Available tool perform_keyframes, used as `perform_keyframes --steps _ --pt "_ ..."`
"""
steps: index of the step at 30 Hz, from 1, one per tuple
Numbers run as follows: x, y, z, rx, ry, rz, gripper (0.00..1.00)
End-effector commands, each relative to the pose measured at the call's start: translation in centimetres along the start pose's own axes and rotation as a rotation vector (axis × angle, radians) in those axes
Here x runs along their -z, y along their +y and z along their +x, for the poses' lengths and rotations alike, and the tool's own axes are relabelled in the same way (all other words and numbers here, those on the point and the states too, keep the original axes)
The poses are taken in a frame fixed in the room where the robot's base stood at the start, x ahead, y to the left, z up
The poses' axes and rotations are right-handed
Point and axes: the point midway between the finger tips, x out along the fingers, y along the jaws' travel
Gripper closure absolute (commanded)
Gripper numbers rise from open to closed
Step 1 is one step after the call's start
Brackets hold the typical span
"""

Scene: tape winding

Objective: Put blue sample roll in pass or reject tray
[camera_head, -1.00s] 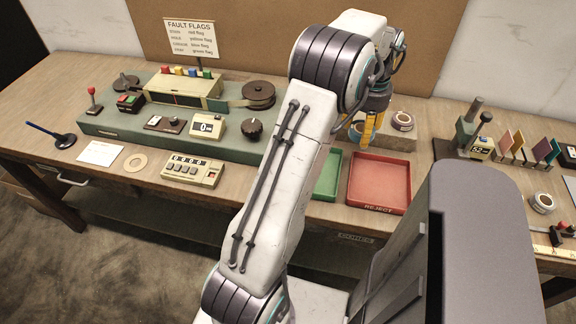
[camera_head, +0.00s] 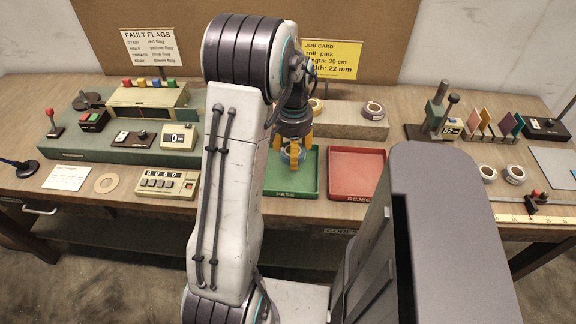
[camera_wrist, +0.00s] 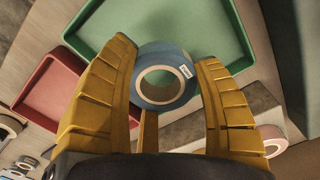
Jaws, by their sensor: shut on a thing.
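The blue sample roll (camera_wrist: 181,62) is a blue ring with a pale core and a small white label. My gripper (camera_wrist: 166,85) has its yellow fingers shut on it, one on each side, in the wrist view. In the head view my gripper (camera_head: 292,150) hangs over the green PASS tray (camera_head: 280,195), with the blue roll (camera_head: 291,155) between its fingertips. The PASS tray also shows behind the roll in the wrist view (camera_wrist: 215,25). The red REJECT tray (camera_head: 357,190) stands to its right. Whether the roll touches the tray floor cannot be told.
A counter box (camera_head: 165,184) is left of the PASS tray. Two loose rolls (camera_head: 515,173) lie at the right. A yellow job card (camera_head: 332,58) stands behind.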

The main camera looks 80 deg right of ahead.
Motion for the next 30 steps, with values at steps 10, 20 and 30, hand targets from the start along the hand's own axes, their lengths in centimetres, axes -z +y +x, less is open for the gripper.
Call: perform_keyframes --steps 10,20,30 --pt "-1.2 -0.8 1.4 0.000 -0.001 0.000 0.70" --pt "-1.2 -0.8 4.7 0.000 -0.002 0.001 0.70" --pt "-1.2 -0.8 4.9 0.000 0.000 0.001 0.70"
